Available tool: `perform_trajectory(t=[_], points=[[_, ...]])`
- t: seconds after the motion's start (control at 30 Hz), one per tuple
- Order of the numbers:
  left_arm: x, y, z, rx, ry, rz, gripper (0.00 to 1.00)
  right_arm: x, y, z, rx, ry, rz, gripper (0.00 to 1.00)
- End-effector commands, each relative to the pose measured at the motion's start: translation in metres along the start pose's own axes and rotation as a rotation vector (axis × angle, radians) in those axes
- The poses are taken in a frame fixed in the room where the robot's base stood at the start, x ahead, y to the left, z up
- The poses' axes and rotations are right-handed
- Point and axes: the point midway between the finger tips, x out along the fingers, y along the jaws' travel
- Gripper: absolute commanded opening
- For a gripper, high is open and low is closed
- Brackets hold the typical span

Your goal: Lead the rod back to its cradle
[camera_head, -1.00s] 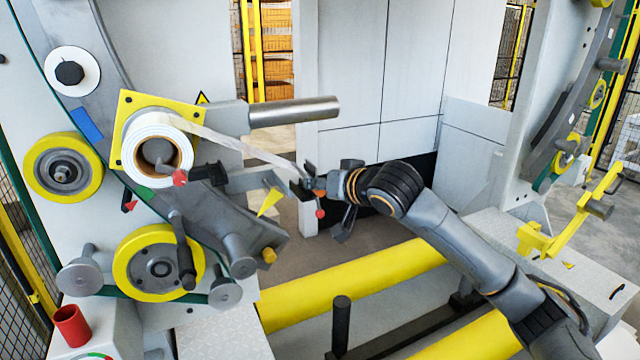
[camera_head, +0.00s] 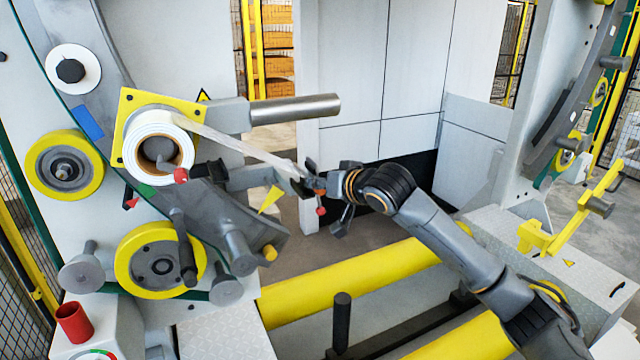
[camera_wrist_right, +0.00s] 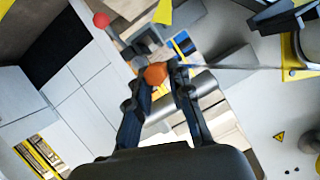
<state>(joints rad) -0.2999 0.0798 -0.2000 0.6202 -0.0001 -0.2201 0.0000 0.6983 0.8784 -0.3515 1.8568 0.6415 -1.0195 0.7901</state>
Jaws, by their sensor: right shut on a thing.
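My right gripper (camera_head: 322,186) is shut on the rod's orange end (camera_wrist_right: 155,74), which sits between the fingertips in the wrist view. Most of the rod is hidden or too small to make out. A pale film strip (camera_head: 240,147) runs from the white roll (camera_head: 158,135) down to the gripper; it also shows in the wrist view (camera_wrist_right: 235,67). A dark bracket (camera_head: 298,187), possibly the cradle, is right beside the fingertips; I cannot tell whether the rod touches it. A red ball (camera_head: 321,211) hangs just below. My left gripper is not in view.
A grey bar (camera_head: 295,110) juts out above the film. A yellow pointer (camera_head: 270,201) stands left of the gripper. Yellow rollers (camera_head: 350,284) lie below, with a dark upright post (camera_head: 341,322) in front. White panels (camera_head: 380,90) stand behind.

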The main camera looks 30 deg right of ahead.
Motion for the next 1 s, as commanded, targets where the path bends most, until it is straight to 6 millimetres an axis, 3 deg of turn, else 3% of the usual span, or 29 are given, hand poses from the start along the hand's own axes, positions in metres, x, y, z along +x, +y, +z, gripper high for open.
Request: perform_trajectory(t=[0.57,1.0], points=[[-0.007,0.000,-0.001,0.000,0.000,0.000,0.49,-0.001,-0.002,-0.001,0.000,0.002,-0.002,0.00],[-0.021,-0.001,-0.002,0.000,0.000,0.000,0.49,0.001,-0.030,0.004,0.001,0.001,-0.003,0.00]])
